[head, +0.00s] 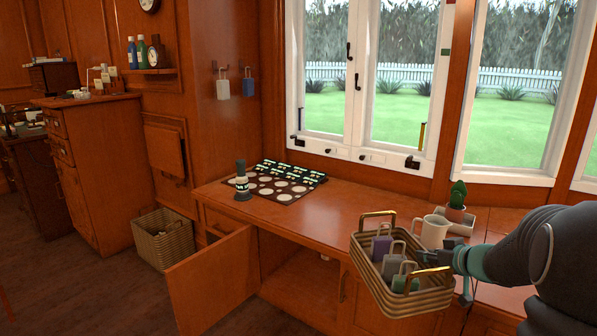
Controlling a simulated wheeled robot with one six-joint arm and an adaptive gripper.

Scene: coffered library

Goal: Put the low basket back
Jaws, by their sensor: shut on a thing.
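The low basket (428,303) is woven in tan bands and has two brass handles. It is held in the air at the front edge of the wooden counter (325,211), in the head view. Several small padlock-shaped items, one purple (381,247) and one green (405,283) among them, stand inside it. My gripper (458,262) comes from the right and is shut on the basket at its right side, near the front handle. The fingertips are partly hidden, so their exact hold on the basket cannot be seen.
An open cabinet door (214,284) juts out below. A wicker bin (163,240) stands on the floor.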

